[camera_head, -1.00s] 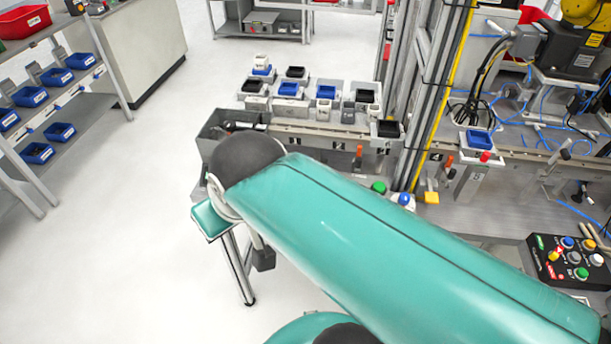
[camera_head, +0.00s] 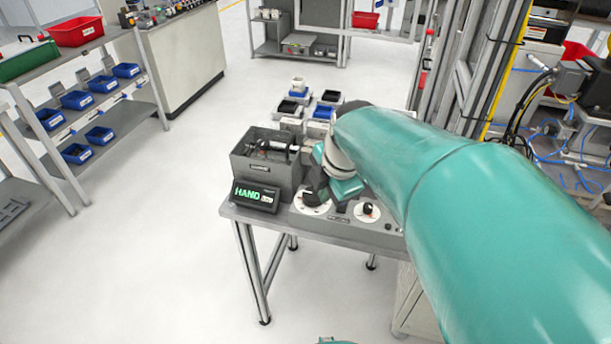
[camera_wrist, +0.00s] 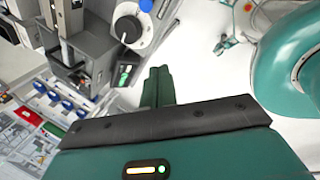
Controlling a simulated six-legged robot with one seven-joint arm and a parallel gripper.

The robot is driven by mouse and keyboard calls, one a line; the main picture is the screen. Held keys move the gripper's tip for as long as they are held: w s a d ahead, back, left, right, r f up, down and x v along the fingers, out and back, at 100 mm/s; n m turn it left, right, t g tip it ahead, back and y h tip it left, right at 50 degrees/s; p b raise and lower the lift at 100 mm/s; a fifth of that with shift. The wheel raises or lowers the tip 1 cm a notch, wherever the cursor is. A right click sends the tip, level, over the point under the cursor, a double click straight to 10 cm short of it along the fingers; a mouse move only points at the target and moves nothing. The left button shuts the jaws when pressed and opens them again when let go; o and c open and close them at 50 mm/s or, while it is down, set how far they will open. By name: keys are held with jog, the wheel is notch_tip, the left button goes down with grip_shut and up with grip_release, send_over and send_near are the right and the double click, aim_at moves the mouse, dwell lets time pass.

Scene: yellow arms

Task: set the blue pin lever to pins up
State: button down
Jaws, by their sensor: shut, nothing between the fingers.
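I cannot make out the blue pin lever for certain. A small blue round piece (camera_wrist: 146,5) shows at the top edge of the wrist view, beside a white dial with a black knob; whether it belongs to the lever I cannot tell. My gripper (camera_wrist: 158,86) is shut and empty in the wrist view, with its teal fingers together. In the head view my gripper's teal hand (camera_head: 345,188) is over the near end of the bench, close to the dials. My arm hides much of the bench to the right.
A grey box (camera_head: 250,165) and a display reading HAND (camera_head: 256,196) sit at the bench's left end. Dials (camera_head: 367,211) are on the sloped front panel. Small blue and black bins (camera_head: 324,111) stand behind. The floor at left is clear up to shelves (camera_head: 150,95).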

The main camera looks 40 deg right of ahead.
jog(key=shift+s+d+f+n, duration=0.1)
jog(key=shift+d+f+n, duration=0.05)
jog(key=shift+d+n, duration=0.4)
jog(key=w+d+f, duration=0.1)
jog(key=f, duration=0.1)
jog(key=d+f, duration=0.1)
jog(key=f, duration=0.2)
jog(key=w+d+f, duration=0.1)
jog(key=d+f, duration=0.1)
jog(key=f, duration=0.1)
jog(key=shift+w+d, duration=0.1)
jog(key=shift+w, duration=0.2)
dwell(0.3)
